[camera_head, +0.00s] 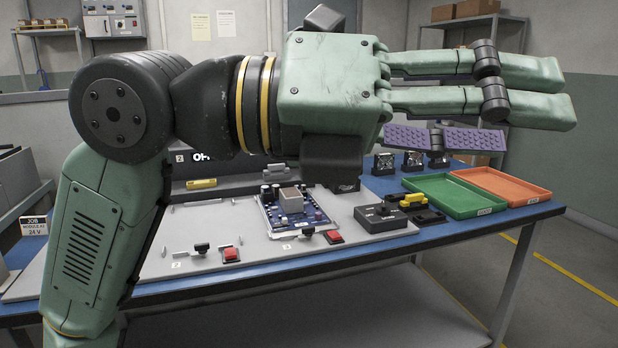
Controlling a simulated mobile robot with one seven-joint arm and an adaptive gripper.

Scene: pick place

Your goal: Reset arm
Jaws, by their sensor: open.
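My gripper (566,93) is raised over the bench at the upper right, with its green fingers pointing right. Two long fingers lie side by side, and a purple ridged pad shows below them, apart from them. My gripper is open and I see nothing held in it. My arm crosses the left and middle of the view and hides part of the bench and the wall behind.
The blue bench (420,238) holds a circuit board (294,206) on a grey plate, a black box (381,217), a green tray (455,196) and an orange tray (503,186). Shelves with boxes (477,8) are at the back right.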

